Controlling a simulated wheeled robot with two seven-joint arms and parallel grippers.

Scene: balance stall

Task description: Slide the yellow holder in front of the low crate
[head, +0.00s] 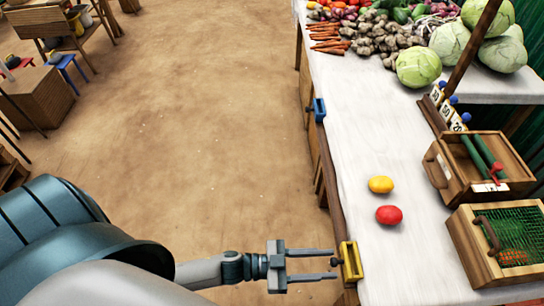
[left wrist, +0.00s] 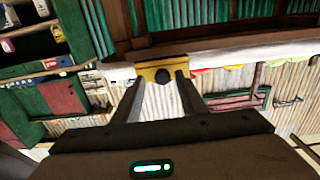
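The yellow holder (head: 350,261) sits on the front edge of the stall table, at the near end of the head view. It also shows in the left wrist view (left wrist: 148,74), with a dark round knob (left wrist: 163,77) facing me. My left gripper (head: 334,264) is open, its fingers pointing at the holder. The knob appears between the fingertips, with gaps on both sides; I cannot tell whether the fingertips touch the holder. A wooden crate with a green net top (head: 463,236) and a wooden crate with green rods (head: 446,180) stand on the table. I cannot tell which is the low crate.
A blue holder (head: 318,110) sits farther along the same table edge. A yellow fruit (head: 381,184) and a red fruit (head: 389,215) lie on the white cloth (head: 365,130). Vegetables, including a cabbage (head: 418,67), fill the far end.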

